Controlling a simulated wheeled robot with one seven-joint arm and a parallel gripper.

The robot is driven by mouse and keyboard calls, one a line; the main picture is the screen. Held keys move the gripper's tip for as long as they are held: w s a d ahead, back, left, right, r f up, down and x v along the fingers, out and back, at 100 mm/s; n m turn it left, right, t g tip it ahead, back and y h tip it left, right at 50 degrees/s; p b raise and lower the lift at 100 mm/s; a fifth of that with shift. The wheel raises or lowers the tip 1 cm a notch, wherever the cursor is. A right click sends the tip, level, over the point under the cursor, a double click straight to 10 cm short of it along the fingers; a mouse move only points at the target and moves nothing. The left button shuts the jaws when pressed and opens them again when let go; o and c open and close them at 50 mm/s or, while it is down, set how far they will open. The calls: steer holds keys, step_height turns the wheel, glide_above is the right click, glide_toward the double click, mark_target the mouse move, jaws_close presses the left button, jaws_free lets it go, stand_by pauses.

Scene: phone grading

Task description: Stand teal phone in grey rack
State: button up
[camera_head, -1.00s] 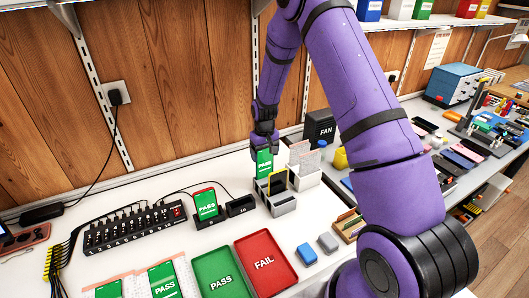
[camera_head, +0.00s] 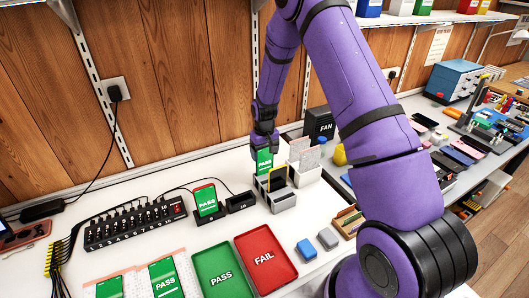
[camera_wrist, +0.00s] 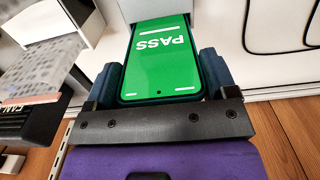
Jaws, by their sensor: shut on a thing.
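My gripper (camera_head: 265,146) is shut on a phone with a green PASS screen (camera_head: 265,160), taken as the teal phone; its case colour is hard to tell. The phone hangs upright at the back slot of the grey rack (camera_head: 285,202). Its lower end appears to be inside the slot, but whether it rests on the bottom is hidden. In the wrist view the phone (camera_wrist: 162,60) lies between both fingers, with its far end at the rack. A dark phone with a yellow edge (camera_head: 278,177) stands in the rack's middle.
A white holder with grey speckled sheets (camera_head: 308,170) stands close to the right of the rack. A black dock (camera_head: 240,203) and a docked PASS phone (camera_head: 205,200) stand left. The green PASS tray (camera_head: 218,258) and red FAIL tray (camera_head: 270,250) lie in front.

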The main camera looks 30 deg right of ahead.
steer(key=shift+f, duration=0.3)
steer(key=shift+f, duration=0.6)
steer(key=o, duration=1.2)
steer(key=shift+o, duration=0.2)
steer(key=shift+r, duration=0.1)
steer(key=shift+r, duration=3.45)
